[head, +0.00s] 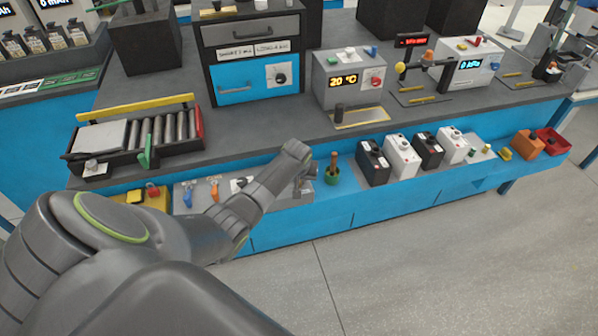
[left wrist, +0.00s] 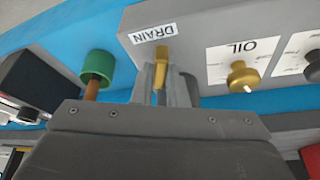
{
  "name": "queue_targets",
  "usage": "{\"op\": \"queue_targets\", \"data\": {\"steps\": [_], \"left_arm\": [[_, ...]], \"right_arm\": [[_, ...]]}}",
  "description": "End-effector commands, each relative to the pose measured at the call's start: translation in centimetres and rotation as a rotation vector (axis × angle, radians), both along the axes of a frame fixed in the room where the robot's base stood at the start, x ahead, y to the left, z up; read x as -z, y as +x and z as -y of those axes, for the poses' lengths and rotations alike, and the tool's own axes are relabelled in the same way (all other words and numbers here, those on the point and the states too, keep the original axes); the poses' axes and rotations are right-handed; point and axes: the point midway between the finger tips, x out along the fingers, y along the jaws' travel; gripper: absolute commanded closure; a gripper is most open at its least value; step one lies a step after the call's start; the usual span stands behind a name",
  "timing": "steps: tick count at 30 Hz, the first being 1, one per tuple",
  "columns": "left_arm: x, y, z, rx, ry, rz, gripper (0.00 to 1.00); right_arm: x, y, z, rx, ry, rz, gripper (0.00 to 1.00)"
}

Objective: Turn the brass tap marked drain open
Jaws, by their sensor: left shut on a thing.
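The brass tap (left wrist: 162,54) sits beside the DRAIN label (left wrist: 153,34) on the grey panel (left wrist: 195,30) in the left wrist view. Its lever runs down the picture, away from the label. My left gripper (left wrist: 167,82) is shut on this lever, with the fingers either side of it. In the head view my left gripper (head: 303,186) is at the right end of the grey panel, and my arm hides the tap. My right gripper is in neither view.
A brass knob (left wrist: 243,77) on the OIL plate is close to the right of the tap in the left wrist view. A green cup (head: 332,176) with a brown handle stands just beyond the panel. Black and white boxes (head: 402,156) line the shelf farther right.

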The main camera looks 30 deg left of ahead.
Motion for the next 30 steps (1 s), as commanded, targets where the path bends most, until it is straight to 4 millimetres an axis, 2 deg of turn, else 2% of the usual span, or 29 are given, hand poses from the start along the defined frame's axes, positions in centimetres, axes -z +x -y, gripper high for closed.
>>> {"op": "queue_targets", "data": {"steps": [3,15,30], "left_arm": [[-0.28,0.13,0.10,-0.100,0.000,0.001,1.00],[-0.13,0.25,0.15,-0.340,0.000,0.002,1.00],[-0.10,0.27,0.15,-0.404,0.000,0.003,1.00]], "right_arm": [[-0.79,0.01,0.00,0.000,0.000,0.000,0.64],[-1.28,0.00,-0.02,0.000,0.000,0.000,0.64],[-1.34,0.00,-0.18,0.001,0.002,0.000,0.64]]}}
